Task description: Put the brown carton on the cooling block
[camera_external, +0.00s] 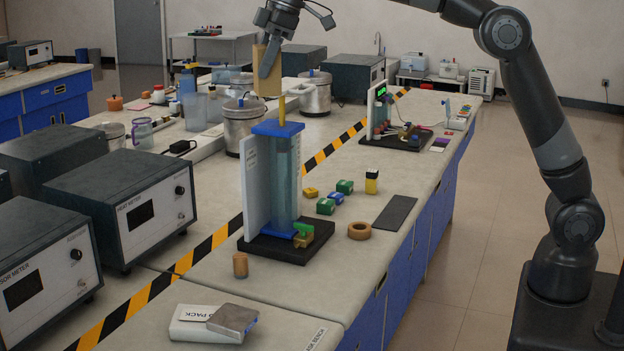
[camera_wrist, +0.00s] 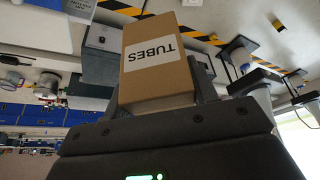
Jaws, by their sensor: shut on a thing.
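The brown carton (camera_wrist: 152,82) has a white label reading TUBES. My gripper (camera_wrist: 162,92) is shut on it, with a finger on each side. In the external view the carton (camera_external: 259,72) hangs upright in my gripper (camera_external: 268,66), high above the bench near the blue-topped column. A grey metal block (camera_external: 233,319) lies on a white pack (camera_external: 196,325) at the front of the bench, well below and apart from the carton. It looks like the cooling block, but no label on it shows.
A clear blue column (camera_external: 284,185) with a white panel stands below the carton. Small coloured blocks (camera_external: 326,206), a wooden ring (camera_external: 359,231) and a dark flat plate (camera_external: 395,212) lie right of it. Grey meters (camera_external: 122,205) line the left side.

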